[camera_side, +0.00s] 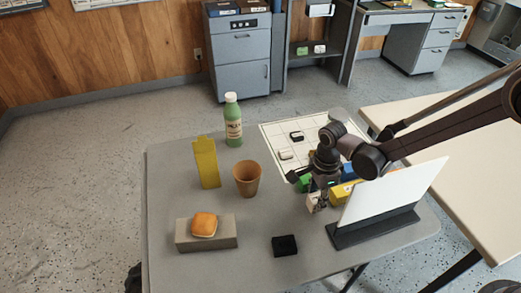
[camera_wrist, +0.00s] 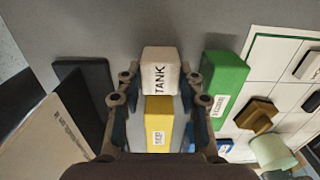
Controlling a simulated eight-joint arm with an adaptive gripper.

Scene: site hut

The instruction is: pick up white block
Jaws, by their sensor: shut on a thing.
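The white block, marked TANK, is in the wrist view (camera_wrist: 160,78) between the two fingers of my gripper (camera_wrist: 160,72). My gripper is shut on its sides. In the side view my gripper (camera_side: 322,190) points down at the right part of the grey table, and a pale face of the white block (camera_side: 313,203) shows beside it. I cannot tell whether the block is clear of the table. A yellow block (camera_wrist: 158,120) is just nearer in the wrist view, and a green block (camera_wrist: 222,85) is close on the right.
A white upright panel (camera_side: 392,190) on a dark base stands close right of my gripper. A black block (camera_side: 285,245), tan cup (camera_side: 247,179), yellow upright piece (camera_side: 206,163), green bottle (camera_side: 232,120) and grey brick (camera_side: 222,238) with an orange item (camera_side: 204,224) stand leftward.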

